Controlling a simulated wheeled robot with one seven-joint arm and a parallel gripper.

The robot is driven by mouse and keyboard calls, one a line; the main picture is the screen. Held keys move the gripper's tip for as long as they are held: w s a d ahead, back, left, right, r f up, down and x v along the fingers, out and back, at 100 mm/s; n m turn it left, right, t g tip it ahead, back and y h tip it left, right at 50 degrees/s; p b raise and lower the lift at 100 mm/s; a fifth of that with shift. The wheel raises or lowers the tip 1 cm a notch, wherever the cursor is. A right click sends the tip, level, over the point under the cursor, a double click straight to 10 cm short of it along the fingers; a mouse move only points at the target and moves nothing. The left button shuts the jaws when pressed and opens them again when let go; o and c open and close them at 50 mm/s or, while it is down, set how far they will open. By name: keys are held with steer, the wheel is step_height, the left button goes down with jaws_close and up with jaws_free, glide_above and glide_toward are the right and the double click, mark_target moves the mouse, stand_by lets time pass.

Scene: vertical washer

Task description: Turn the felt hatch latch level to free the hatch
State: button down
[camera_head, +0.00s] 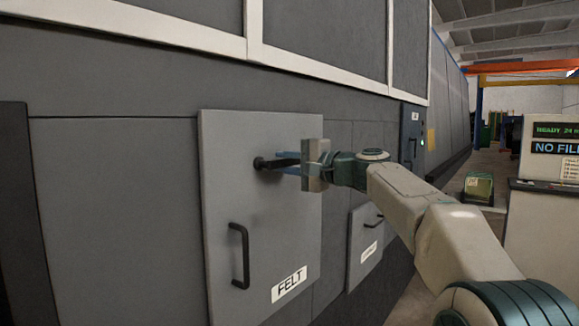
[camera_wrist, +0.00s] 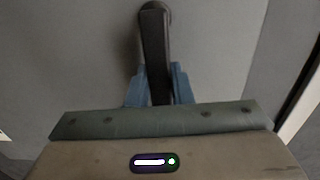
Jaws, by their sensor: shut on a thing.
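The felt hatch (camera_head: 262,215) is a light grey panel in the machine's side, with a white FELT label (camera_head: 289,283) at its lower right. It looks flush with the wall around it. The black latch (camera_head: 263,163) sticks out near the top of the hatch. In the wrist view the latch (camera_wrist: 154,40) is a dark lever running from a round pivot down between the blue fingers. My gripper (camera_head: 287,164) is shut on the lever's free end; the fingers (camera_wrist: 155,85) lie on either side of it. The finger ends partly hide the lever's tip.
A black pull handle (camera_head: 240,255) stands out from the hatch below the latch. A smaller labelled hatch (camera_head: 365,243) with its own handle is to the right, behind my arm. A counter with a screen (camera_head: 556,139) stands at the far right.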

stand_by(0.3)
steer(key=c, duration=1.3)
jaws_free()
steer(key=b+v, duration=0.2)
steer(key=v, duration=1.1)
steer(key=shift+s+d, duration=0.25)
steer(key=shift+d, duration=0.05)
